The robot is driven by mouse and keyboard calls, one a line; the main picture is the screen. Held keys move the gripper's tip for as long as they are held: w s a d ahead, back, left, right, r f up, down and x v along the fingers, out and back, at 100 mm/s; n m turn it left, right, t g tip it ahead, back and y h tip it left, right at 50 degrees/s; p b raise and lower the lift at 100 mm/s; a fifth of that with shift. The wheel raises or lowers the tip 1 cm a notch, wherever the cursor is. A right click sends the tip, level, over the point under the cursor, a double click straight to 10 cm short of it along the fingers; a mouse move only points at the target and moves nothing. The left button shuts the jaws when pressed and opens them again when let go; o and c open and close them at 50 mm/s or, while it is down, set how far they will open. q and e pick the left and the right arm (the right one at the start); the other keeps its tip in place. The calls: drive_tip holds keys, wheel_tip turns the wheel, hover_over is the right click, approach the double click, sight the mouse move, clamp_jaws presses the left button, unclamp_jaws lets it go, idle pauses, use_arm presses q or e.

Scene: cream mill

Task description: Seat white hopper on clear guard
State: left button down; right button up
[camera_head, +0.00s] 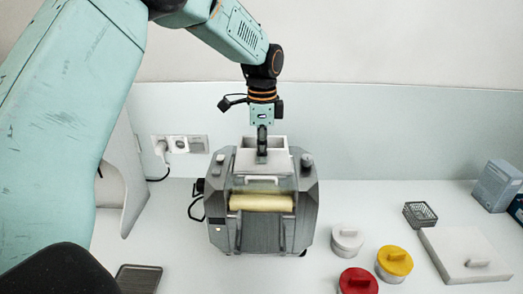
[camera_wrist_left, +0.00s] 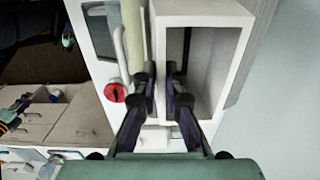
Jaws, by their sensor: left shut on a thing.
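The white hopper (camera_head: 279,143), an open rectangular box, is at the top of the grey mill (camera_head: 310,205) in the head view. My left gripper (camera_head: 262,153) comes down from above and is shut on the hopper's wall. In the left wrist view, my left fingers (camera_wrist_left: 166,92) grip one long wall of the hopper (camera_wrist_left: 203,12), whose open inside shows to the right. The clear guard (camera_head: 264,184) is in front of the hopper, above the cream roller (camera_head: 260,202). I cannot tell whether the hopper rests on the guard. My right gripper is not in view.
A white-lidded (camera_head: 346,240), a red-lidded (camera_head: 357,281) and a yellow-lidded container (camera_head: 394,262) stand right of the mill. Further right are a wire basket (camera_head: 420,214) and a white slab (camera_head: 465,252). A dark tray (camera_head: 139,279) lies at front left. Wall sockets (camera_head: 180,143) are behind.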

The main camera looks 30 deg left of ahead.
use_arm(q)
drive_tip(key=shift+s, duration=0.15)
drive_tip(key=shift+w+f, duration=0.1)
drive_tip(key=shift+w, duration=0.1)
idle(0.3)
drive_tip(key=shift+s, duration=0.15)
drive_tip(key=c, duration=1.4)
unclamp_jaws()
drive_tip(key=shift+f, duration=0.1)
drive_tip(key=shift+o, duration=0.2)
wheel_tip(320, 180, up, 12)
drive_tip(key=shift+s+d+f, duration=0.1)
drive_tip(key=shift+s, duration=0.05)
